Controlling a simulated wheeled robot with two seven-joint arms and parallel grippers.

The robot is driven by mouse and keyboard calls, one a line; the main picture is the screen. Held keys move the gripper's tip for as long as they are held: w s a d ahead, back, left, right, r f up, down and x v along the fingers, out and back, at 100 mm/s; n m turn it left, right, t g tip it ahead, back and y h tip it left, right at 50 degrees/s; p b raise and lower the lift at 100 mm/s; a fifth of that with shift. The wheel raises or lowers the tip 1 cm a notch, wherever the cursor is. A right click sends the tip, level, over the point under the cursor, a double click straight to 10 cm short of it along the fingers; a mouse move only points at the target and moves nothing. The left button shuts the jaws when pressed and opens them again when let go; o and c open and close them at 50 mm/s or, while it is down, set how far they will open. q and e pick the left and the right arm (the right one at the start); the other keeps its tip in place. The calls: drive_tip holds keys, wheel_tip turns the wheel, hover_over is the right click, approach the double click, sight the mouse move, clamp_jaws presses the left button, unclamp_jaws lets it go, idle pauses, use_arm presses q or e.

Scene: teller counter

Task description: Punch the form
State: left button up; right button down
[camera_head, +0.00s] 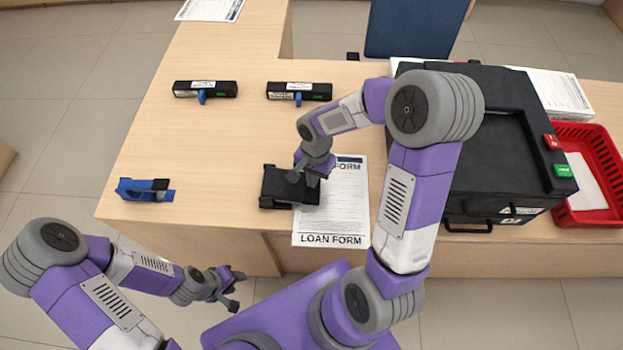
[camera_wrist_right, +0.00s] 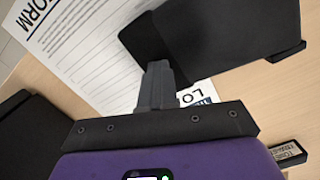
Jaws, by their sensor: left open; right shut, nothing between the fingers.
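The white loan form (camera_head: 345,215) lies on the counter, its lower edge near the counter's front edge. A black hole punch (camera_head: 275,188) sits over the form's left edge. My right gripper (camera_head: 306,176) is shut and empty, right at the punch's top; whether it touches is unclear. In the right wrist view, the shut fingers (camera_wrist_right: 157,88) are in front of the black punch (camera_wrist_right: 215,40), with the form (camera_wrist_right: 90,50) beside it. The gripper and arm hide part of the form. My left gripper (camera_head: 236,288) is open and empty, in front of the counter.
Two black devices with blue tabs (camera_head: 205,89) (camera_head: 299,91) lie at the back. A blue stapler-like tool (camera_head: 146,190) lies at the left. A large black machine (camera_head: 470,140) and red basket (camera_head: 610,155) fill the right. The counter's left middle is clear.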

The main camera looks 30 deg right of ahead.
drive_tip(key=shift+w+d+r+p, duration=0.5)
drive_tip(key=shift+w+d+p, duration=0.2)
drive_tip(key=shift+d, duration=0.15)
drive_tip(key=shift+w+d, duration=0.15)
drive_tip(key=shift+d, duration=0.2)
wheel_tip(320, 180, up, 8)
drive_tip(key=p, duration=0.2)
drive_tip(key=shift+w+d+f, duration=0.2)
drive_tip(key=shift+w+d, duration=0.05)
drive_tip(key=shift+d, duration=0.05)
